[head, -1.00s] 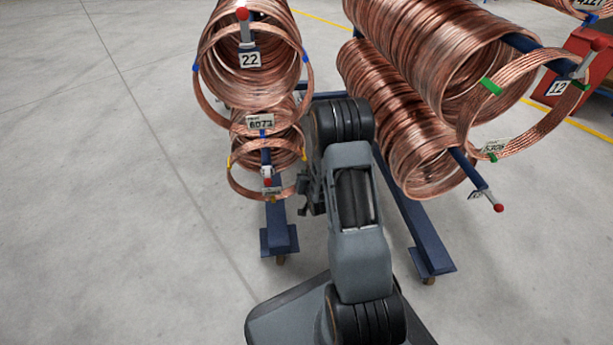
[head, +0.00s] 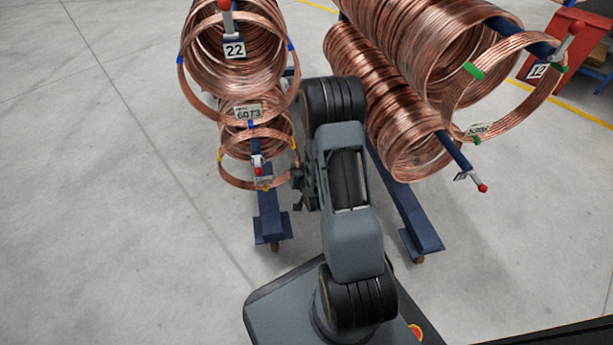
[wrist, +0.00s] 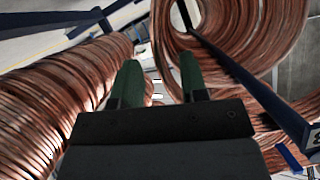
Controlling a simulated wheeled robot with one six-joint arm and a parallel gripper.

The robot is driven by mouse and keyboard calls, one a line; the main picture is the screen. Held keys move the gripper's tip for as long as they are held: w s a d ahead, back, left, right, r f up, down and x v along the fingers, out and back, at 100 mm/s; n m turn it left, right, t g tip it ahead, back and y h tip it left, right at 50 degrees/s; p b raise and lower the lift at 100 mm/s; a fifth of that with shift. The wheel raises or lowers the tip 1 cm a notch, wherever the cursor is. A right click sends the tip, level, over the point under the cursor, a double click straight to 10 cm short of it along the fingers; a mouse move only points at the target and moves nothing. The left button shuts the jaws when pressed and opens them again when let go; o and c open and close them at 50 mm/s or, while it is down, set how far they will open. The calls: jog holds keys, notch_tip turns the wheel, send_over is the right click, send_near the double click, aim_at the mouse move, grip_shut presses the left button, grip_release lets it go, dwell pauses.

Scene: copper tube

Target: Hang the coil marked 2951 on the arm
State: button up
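No coil marked 2951 can be read in these views. In the head view a coil with tag 6073 (head: 248,113) hangs at the left, under the arm labelled 22 (head: 234,49). A coil with green bands (head: 545,80) hangs on the arm labelled 12 (head: 538,71); its tag is too blurred to read. In the wrist view my gripper (wrist: 160,78) has two green fingers standing apart with nothing between them. Copper coils lie beyond and to both sides of it. In the head view my gripper is mostly hidden behind my arm, near the lower left coil.
Several copper coils (head: 390,100) fill the right rack arms. The blue rack feet (head: 268,228) and (head: 425,240) stand on the floor. A red-tipped arm end (head: 482,188) sticks out at the right. Grey floor (head: 90,220) is clear at left.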

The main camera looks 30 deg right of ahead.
jog(key=p+v, duration=0.7)
jog(key=v, duration=0.2)
jog(key=shift+s+r, duration=0.1)
jog(key=w+a+r+n+g+y+p, duration=0.1)
jog(key=w+a+r+n+g+p, duration=0.1)
jog(key=r+p, duration=1.1)
jog(key=w+a+r+n+g+y+p, duration=0.1)
jog(key=w+a+r+g+p, duration=0.35)
jog(key=r, duration=1.45)
jog(key=s+a+r+n+g+p, duration=0.1)
jog(key=s+a+r+p, duration=0.1)
jog(key=s+r+p, duration=0.6)
jog(key=s+a+r+n+g+p, duration=0.1)
jog(key=s+r+p, duration=0.6)
jog(key=r, duration=1.2)
jog(key=shift+s+a+r+n+g+y+p, duration=0.35)
jog(key=shift+s+a+g, duration=0.4)
jog(key=shift+s, duration=0.25)
